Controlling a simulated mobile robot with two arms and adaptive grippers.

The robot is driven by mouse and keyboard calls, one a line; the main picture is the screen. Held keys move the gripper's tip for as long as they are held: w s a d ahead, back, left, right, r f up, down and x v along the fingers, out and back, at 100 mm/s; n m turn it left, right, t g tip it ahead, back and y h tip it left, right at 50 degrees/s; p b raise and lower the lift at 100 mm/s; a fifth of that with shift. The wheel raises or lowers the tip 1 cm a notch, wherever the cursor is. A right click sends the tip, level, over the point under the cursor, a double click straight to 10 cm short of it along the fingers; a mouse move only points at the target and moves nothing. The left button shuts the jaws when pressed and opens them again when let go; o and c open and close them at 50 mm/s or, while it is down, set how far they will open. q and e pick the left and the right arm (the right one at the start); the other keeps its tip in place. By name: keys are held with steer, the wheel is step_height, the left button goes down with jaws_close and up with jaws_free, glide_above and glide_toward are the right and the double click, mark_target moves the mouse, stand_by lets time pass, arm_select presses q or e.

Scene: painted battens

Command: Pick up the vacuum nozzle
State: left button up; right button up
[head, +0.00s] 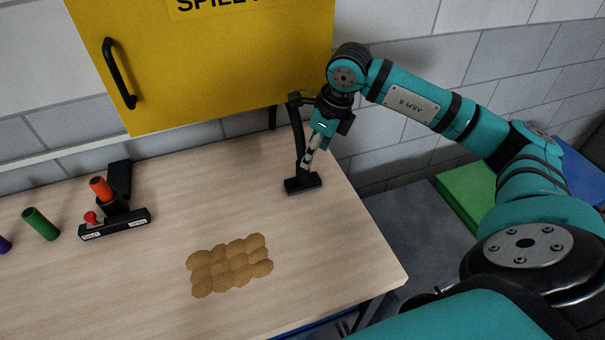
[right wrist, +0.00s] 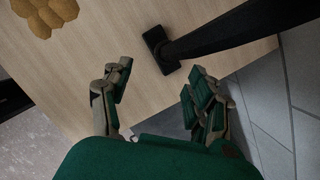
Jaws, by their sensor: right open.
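The vacuum nozzle (head: 298,140) is black, with a long tube standing nearly upright on a flat foot near the table's right edge. It also shows in the right wrist view (right wrist: 222,38), its foot just beyond the gap between my fingertips and its tube running to the upper right. My right gripper (head: 308,160) is pointing down beside the tube, on its right in the head view. In the right wrist view the right gripper (right wrist: 160,74) is open, with nothing between its fingers. Whether a finger touches the tube I cannot tell. My left gripper is not in view.
A tan scalloped mat (head: 230,267) lies on the wooden table (head: 330,270). At left are a black labelled holder (head: 115,223) with an orange-topped piece and a green cylinder (head: 40,224). A yellow cabinet (head: 215,70) hangs behind. The table's right edge is close to the nozzle.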

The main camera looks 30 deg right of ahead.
mark_target(303, 174)
steer(key=p+x, duration=0.1)
steer(key=x, duration=0.3)
steer(key=shift+w, duration=0.2)
steer(key=p+x, duration=0.1)
steer(key=w+p+x, duration=0.1)
steer(key=x, duration=0.1)
steer(key=shift+f, duration=0.55)
steer(key=shift+c, duration=0.4)
steer(key=shift+r, duration=0.1)
jaws_close()
